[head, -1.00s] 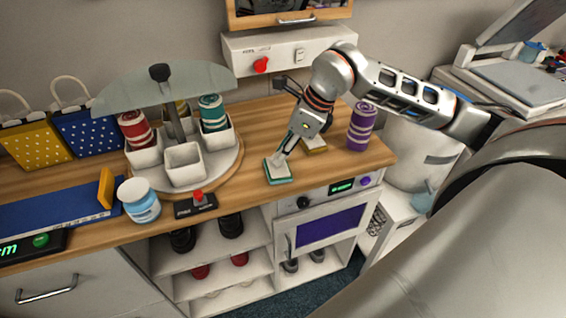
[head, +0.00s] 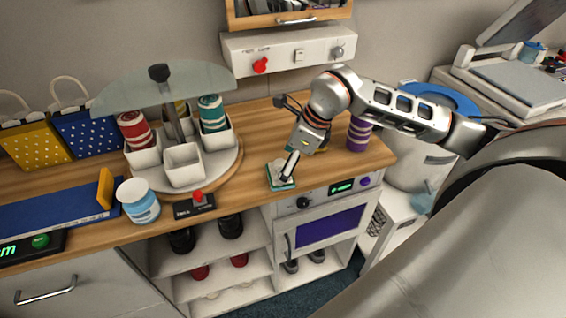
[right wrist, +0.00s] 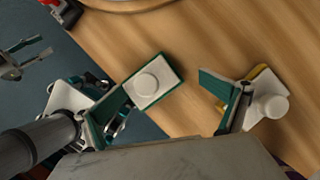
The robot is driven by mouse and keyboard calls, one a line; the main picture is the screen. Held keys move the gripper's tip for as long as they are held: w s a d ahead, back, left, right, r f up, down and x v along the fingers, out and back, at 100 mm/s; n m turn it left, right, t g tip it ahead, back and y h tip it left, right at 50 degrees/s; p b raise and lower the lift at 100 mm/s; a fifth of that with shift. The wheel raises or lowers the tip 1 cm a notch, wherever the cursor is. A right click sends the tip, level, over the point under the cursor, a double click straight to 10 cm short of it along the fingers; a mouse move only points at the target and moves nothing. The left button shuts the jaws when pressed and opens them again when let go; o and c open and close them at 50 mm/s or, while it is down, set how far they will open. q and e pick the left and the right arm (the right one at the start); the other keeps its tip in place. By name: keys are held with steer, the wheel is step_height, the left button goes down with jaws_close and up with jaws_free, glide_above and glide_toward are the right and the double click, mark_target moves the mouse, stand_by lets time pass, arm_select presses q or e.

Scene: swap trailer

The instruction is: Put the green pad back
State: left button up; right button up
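The green pad (head: 274,180), with a pale top, lies on the wooden counter near the front edge, above the small oven. In the right wrist view the green pad (right wrist: 138,97) has a green rim and a white round knob. My right gripper (head: 289,170) is low over the pad and partly covers it in the head view. In the right wrist view my right gripper (right wrist: 166,95) is open, its fingers spread to either side of the pad with gaps visible. A yellow-edged pad with a white knob (right wrist: 271,105) lies behind the right-hand finger.
A purple striped roll (head: 358,136) stands right of my gripper. A carousel with white cups (head: 184,164) stands to the left, with a red-button box (head: 195,209) and blue-labelled jar (head: 139,203) in front. Counter between carousel and pad is clear.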

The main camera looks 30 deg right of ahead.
steer(key=shift+r, duration=0.35)
steer(key=v, duration=1.1)
steer(key=shift+r, duration=0.35)
steer(key=shift+d, duration=0.1)
